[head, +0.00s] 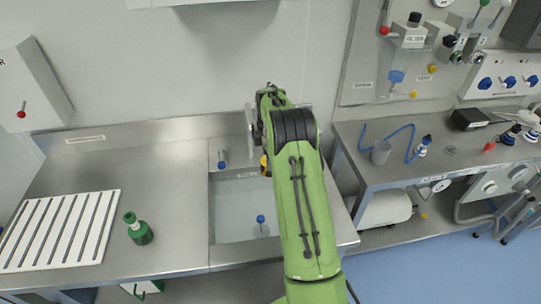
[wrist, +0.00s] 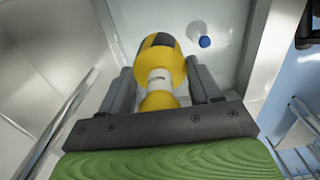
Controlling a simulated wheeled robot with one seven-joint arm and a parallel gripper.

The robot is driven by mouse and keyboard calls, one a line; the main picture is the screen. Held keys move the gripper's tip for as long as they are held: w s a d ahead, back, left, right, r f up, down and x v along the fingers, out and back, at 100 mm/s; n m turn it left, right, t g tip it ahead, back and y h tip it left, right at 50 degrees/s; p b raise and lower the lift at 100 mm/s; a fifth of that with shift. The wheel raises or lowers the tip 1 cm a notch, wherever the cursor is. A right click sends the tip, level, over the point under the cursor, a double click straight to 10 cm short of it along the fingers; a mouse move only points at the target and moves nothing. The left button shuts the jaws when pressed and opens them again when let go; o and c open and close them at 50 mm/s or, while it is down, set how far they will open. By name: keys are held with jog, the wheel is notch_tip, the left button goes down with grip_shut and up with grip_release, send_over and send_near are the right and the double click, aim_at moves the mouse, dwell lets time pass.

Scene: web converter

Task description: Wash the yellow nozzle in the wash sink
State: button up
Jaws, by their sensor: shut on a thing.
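The yellow nozzle (wrist: 168,62), with a dark band and a pale collar, sits between the fingers of my gripper (wrist: 163,85) in the wrist view. My gripper is shut on it. In the head view my green arm hides most of the gripper, and only a bit of yellow (head: 264,165) shows at the arm's left edge. The wash sink (head: 230,200) is a rectangular basin in the steel counter, partly behind my arm. The nozzle appears above the sink in the wrist view. I cannot tell whether it touches the sink's contents.
A blue-topped item (head: 261,219) is in the sink; a blue-ended fitting (head: 222,160) is at its back. A right-hand bench holds a grey cup (head: 381,152) and blue hose (head: 401,131).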

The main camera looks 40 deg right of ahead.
notch_tip(320, 180, down, 21)
jog(key=b, duration=1.6)
jog(key=shift+d+f, duration=0.1)
jog(key=shift+f, duration=0.05)
jog(key=shift+s+d+p, duration=0.2)
jog(key=shift+s+d, duration=0.15)
jog(key=shift+d, duration=0.45)
jog(key=shift+s+d+p, duration=0.15)
jog(key=shift+s+d, duration=0.2)
jog(key=shift+d, duration=0.4)
jog(key=shift+w+a, duration=0.5)
jog(key=shift+a, duration=0.55)
jog(key=shift+w+a, duration=0.5)
jog(key=shift+a, duration=0.55)
jog(key=shift+w+a, duration=0.5)
jog(key=shift+a, duration=0.55)
jog(key=shift+s+d+p, duration=0.15)
jog(key=shift+s+d, duration=0.35)
jog(key=shift+d, duration=0.55)
jog(key=shift+s+d+p, duration=0.15)
jog(key=shift+s+d, duration=0.4)
jog(key=shift+d, duration=0.55)
jog(key=shift+s+d+p, duration=0.15)
jog(key=shift+s+d, duration=0.35)
jog(key=shift+d, duration=0.55)
jog(key=shift+w+a, duration=0.4)
jog(key=shift+a, duration=0.45)
jog(key=shift+w+a, duration=0.4)
jog(key=shift+a, duration=0.4)
